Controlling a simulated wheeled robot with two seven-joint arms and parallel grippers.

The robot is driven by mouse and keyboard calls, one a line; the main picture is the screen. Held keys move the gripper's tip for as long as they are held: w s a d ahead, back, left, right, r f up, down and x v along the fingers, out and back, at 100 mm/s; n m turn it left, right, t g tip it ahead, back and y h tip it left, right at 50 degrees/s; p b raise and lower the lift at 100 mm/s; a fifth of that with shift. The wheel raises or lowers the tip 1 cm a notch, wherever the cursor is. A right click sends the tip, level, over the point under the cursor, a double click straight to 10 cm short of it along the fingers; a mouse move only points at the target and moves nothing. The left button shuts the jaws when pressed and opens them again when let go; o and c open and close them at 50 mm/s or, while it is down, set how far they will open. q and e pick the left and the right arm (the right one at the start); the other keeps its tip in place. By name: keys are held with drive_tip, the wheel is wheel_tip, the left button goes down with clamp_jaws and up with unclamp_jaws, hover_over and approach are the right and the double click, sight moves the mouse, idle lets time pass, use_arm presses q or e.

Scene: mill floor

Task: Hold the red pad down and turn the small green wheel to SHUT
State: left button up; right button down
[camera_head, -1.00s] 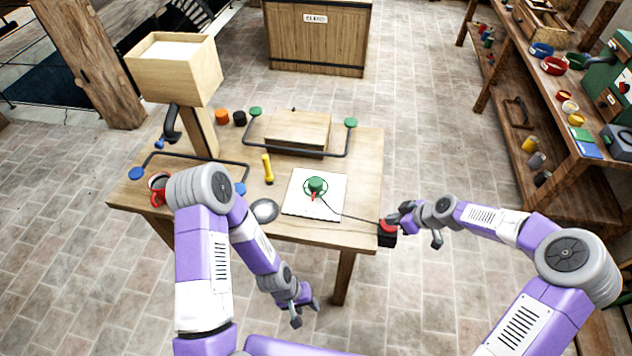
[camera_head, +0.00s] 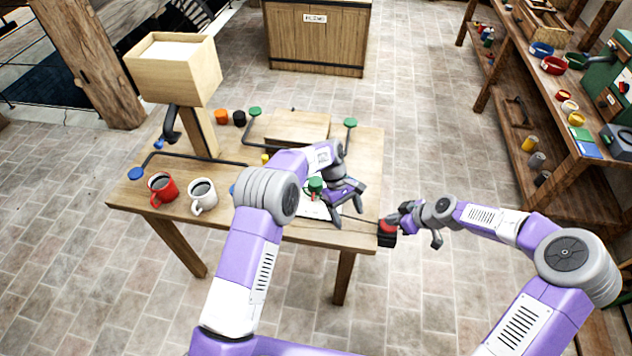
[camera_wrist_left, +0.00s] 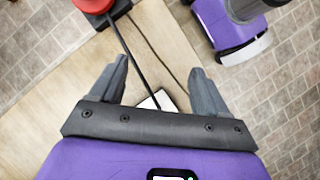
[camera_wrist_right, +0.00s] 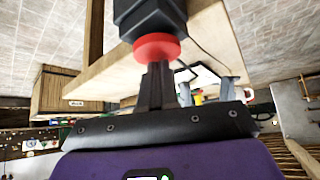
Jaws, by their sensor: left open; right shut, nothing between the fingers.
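The small green wheel (camera_head: 315,184), with a red pointer, stands on a white sheet (camera_head: 318,212) on the table. My left gripper (camera_head: 350,211) is open and empty, just right of the wheel and above the sheet's right side; its open fingers (camera_wrist_left: 157,85) show in the left wrist view, where the wheel is out of view. The red pad (camera_head: 387,226) sits on a black box at the table's right edge. My right gripper (camera_head: 393,220) is shut; in the right wrist view its fingertips (camera_wrist_right: 156,68) meet the red pad (camera_wrist_right: 157,48). Any SHUT mark is unreadable.
A red mug (camera_head: 161,187) and a white mug (camera_head: 203,194) stand at the table's front left. A wooden box on a post (camera_head: 200,128) rises behind them. A wooden block (camera_head: 298,127) and a black rail with green ends lie at the back. A cable runs to the black box.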

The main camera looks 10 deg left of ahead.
sight(316, 181)
use_arm(q)
drive_tip(key=w+a+r+n+t+y, duration=0.3)
drive_tip(key=w+a+r+t+y, duration=0.1)
drive_tip(key=w+a+r, duration=0.7)
drive_tip(key=f, duration=0.7)
drive_tip(key=s+f, duration=0.1)
drive_tip(key=f, duration=0.3)
drive_tip(key=shift+s+a+f, duration=0.1)
drive_tip(key=c, duration=1)
